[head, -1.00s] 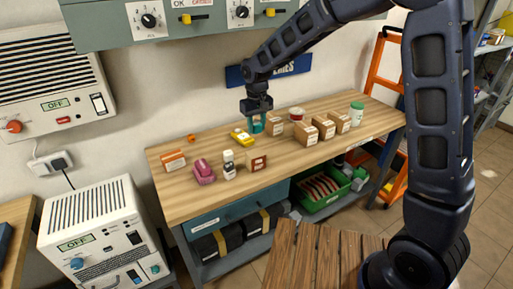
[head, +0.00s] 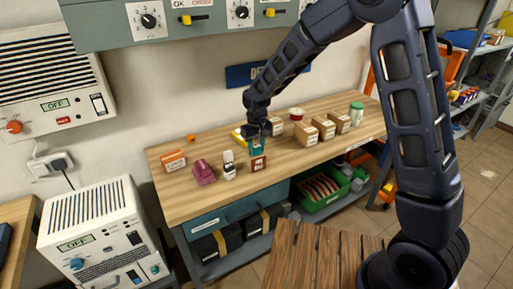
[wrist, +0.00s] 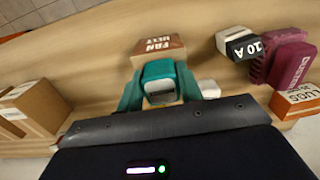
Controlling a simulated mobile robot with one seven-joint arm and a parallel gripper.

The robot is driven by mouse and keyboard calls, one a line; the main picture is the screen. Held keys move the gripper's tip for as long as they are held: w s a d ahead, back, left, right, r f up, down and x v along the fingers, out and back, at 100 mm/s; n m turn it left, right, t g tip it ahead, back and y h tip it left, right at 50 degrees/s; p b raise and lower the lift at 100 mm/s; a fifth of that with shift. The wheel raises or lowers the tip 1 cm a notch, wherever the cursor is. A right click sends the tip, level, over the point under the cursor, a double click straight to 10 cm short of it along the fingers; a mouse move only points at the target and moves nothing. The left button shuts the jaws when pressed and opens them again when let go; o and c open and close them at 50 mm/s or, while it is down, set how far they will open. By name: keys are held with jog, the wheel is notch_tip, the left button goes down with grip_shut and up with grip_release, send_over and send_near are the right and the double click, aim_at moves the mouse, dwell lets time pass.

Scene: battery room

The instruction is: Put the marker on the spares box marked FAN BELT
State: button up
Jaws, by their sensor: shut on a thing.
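My gripper (head: 257,143) is shut on a teal block with a grey face (wrist: 160,88), which I take to be the marker. In the head view the teal marker (head: 256,149) hangs below my gripper, right behind the FAN BELT box (head: 258,164). In the wrist view the small box with the brown-red top lettered FAN BELT (wrist: 160,46) lies just beyond the marker. The marker overlaps the box's near side in this view. I cannot tell whether they touch. The box stands on the wooden workbench (head: 215,204).
Left of the FAN BELT box stand a white and black 10 A item (wrist: 238,44), a maroon block (head: 203,172) and an orange and white LUGS box (head: 173,161). Several cardboard boxes (head: 306,134) stand at right.

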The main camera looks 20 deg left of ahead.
jog(key=shift+f, duration=0.1)
jog(key=o, duration=1)
